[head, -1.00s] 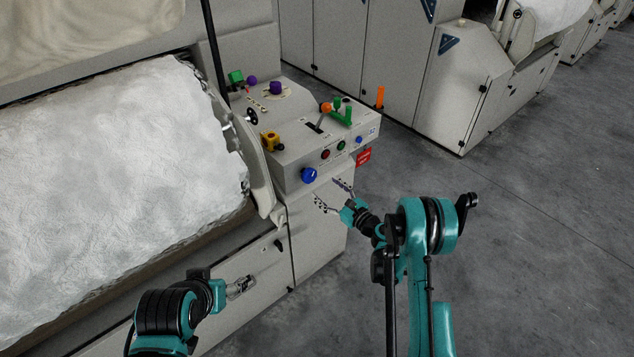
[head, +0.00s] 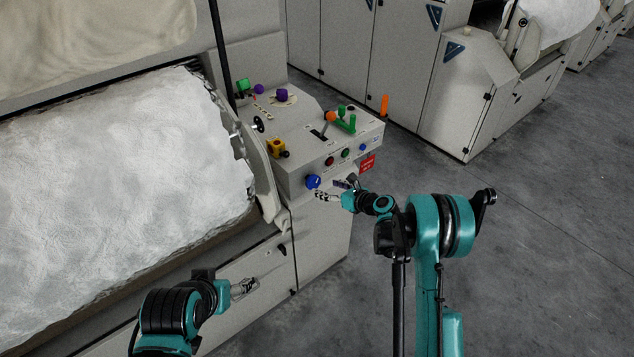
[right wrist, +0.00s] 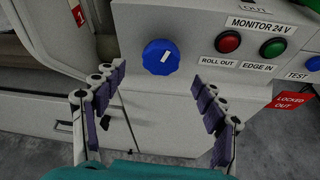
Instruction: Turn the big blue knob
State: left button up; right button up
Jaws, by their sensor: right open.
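The big blue knob (head: 313,182) is on the front face of the grey control box (head: 300,150), at its lower left corner. In the right wrist view the knob (right wrist: 161,57) is round with a white pointer mark tilted slightly right of upright. My right gripper (head: 329,190) is open just in front of the knob. In the right wrist view its two fingers (right wrist: 162,92) are spread wide, with the knob beyond and between them, apparently untouched. My left gripper (head: 245,287) is low at the left, in front of the machine's lower panel, too small to judge its opening.
Right of the knob are a red button (right wrist: 228,41) and a green button (right wrist: 279,46), with a red locked-out tag (right wrist: 291,100) below. Open floor lies right.

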aim_at(316, 184)
jog(key=b+x, duration=0.2)
jog(key=x, duration=0.4)
jog(key=shift+w+a+f, duration=0.15)
jog(key=shift+w+f, duration=0.1)
jog(key=shift+w, duration=0.05)
jog(key=shift+w+a+f+m+b, duration=0.15)
jog(key=shift+w+a+m+b, duration=0.15)
jog(key=shift+w+a+b, duration=0.15)
jog(key=c, duration=1.2)
